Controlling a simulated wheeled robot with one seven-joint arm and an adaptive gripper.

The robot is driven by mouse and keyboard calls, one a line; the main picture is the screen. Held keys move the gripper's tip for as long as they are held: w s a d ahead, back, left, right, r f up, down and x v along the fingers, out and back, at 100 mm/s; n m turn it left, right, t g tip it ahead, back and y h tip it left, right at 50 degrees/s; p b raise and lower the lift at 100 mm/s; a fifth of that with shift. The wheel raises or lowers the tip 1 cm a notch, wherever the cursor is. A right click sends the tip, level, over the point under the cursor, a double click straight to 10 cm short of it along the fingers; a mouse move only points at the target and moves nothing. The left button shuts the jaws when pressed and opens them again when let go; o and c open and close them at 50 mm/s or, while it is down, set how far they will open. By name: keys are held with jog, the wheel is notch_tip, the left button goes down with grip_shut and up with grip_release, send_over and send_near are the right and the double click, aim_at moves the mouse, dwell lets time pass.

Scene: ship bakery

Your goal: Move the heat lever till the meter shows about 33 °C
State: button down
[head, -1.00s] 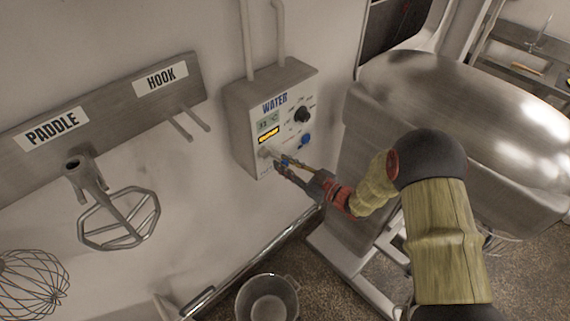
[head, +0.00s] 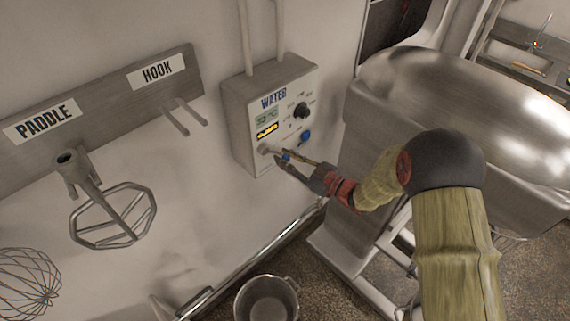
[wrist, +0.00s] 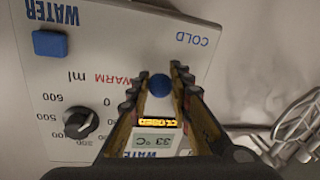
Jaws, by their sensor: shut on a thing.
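The grey water box (head: 240,120) is fixed to the wall, with a white front panel. Its meter (wrist: 156,140) shows upside down in the wrist view and reads 33 °C; the same meter (head: 267,118) is small in the head view. The heat lever's blue round knob (wrist: 160,87) sits between my fingers, below the red WARM and blue COLD marks in the wrist picture. My gripper (head: 280,156) reaches the lower part of the panel and is shut on the lever. The lever's shaft is mostly hidden.
A black dial (head: 301,110) and a blue button (head: 305,137) are on the same panel, close to my gripper. A metal bucket (head: 240,305) is below, and a paddle (head: 112,215) hangs at left.

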jog(key=c, duration=1.6)
grip_release()
jog(key=shift+d, duration=0.1)
jog(key=v, duration=1.2)
